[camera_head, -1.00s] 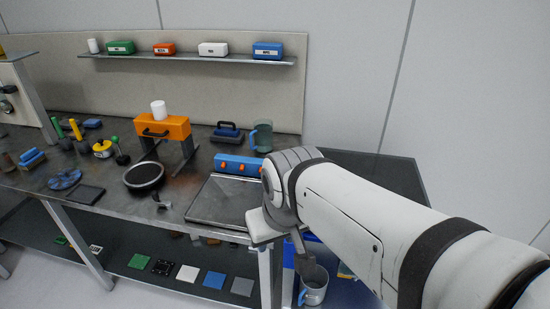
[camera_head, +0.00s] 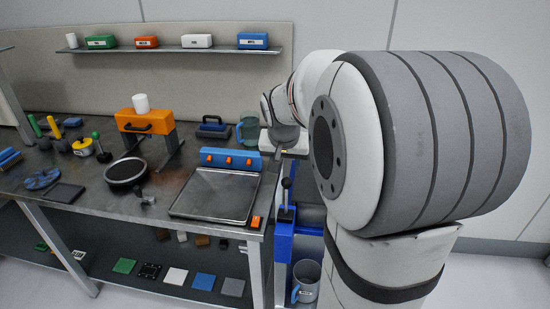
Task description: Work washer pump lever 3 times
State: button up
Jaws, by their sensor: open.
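A blue stand (camera_head: 287,232) is at the right end of the bench, and a dark lever with a black round knob (camera_head: 287,183) rises from it. I take this for the washer pump lever, though no label is readable. My gripper (camera_head: 283,154) is above the knob, apart from it, near the bench's right back corner. It is small and partly hidden by my own arm, but is open and holds nothing that I can see. My large arm links cover the right of the view and part of the blue stand's surroundings.
A hot-plate-like tray (camera_head: 215,195) with a blue switch panel (camera_head: 231,158) lies left of the stand. A teal mug (camera_head: 248,131) stands close to my gripper. A grey mug (camera_head: 305,281) sits low beside the stand. An orange press-like frame (camera_head: 146,122) stands further left.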

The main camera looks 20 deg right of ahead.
aim_at(287, 179)
jog(key=shift+b+x, duration=1.75)
jog(key=shift+x, duration=2.1)
jog(key=shift+f, duration=0.2)
